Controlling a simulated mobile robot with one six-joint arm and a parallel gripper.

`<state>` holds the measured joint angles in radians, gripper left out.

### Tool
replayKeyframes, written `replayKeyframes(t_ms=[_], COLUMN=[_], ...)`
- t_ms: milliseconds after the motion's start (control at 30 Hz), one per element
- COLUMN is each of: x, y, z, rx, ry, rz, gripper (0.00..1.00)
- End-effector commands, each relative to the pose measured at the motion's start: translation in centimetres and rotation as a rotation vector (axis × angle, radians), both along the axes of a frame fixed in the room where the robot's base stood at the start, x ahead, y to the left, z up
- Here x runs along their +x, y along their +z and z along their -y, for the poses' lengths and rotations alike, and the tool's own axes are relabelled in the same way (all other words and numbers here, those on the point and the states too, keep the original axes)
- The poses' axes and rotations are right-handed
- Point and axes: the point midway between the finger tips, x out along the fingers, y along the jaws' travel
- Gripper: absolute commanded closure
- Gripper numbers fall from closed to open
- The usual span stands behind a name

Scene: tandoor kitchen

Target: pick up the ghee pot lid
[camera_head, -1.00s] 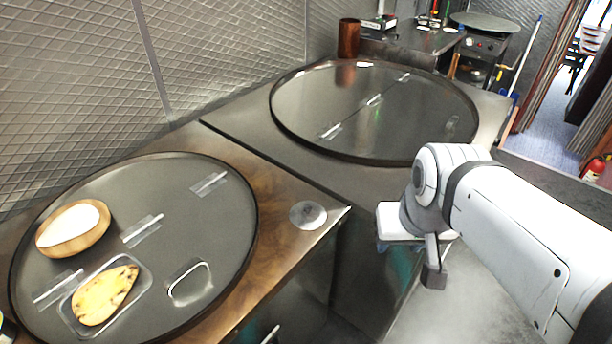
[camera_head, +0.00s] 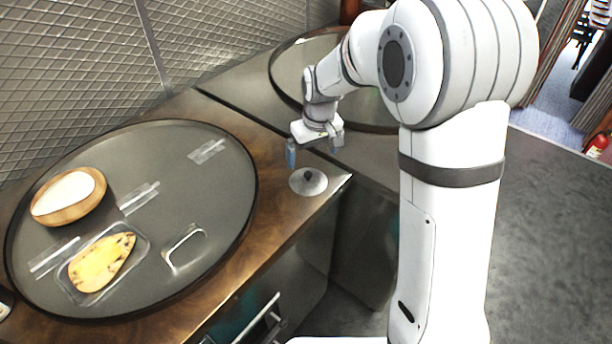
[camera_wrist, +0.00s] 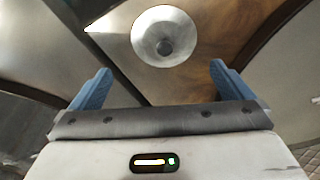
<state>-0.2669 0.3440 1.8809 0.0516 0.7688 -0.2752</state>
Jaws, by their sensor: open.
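The ghee pot lid is a round silver disc (camera_head: 309,182) with a dark knob at its centre. It lies on the wooden counter near its right front corner. In the wrist view the lid (camera_wrist: 165,37) shows at the top middle, with its knob between the lines of my fingers but beyond their tips. My gripper (camera_head: 314,152) is open and empty, pointing down just above and behind the lid, apart from it. Its two blue fingers also show in the wrist view (camera_wrist: 160,80). Whether a pot is under the lid cannot be seen.
A large round dark tray (camera_head: 215,190) covers the counter to the left, holding a wooden bowl (camera_head: 50,214), a flatbread (camera_head: 100,262) in a clear dish and clear handles. A second round tray (camera_head: 290,62) lies behind my arm. The counter edge is close to the lid's right.

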Motion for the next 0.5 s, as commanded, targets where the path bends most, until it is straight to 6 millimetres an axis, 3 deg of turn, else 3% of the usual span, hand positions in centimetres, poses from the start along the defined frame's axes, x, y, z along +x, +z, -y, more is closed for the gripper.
replayKeyframes(t_ms=[500], x=[0.3], y=[-5.9], z=[-1.0], rx=[-0.003], ry=[0.013], rz=[-0.007], gripper=[0.00])
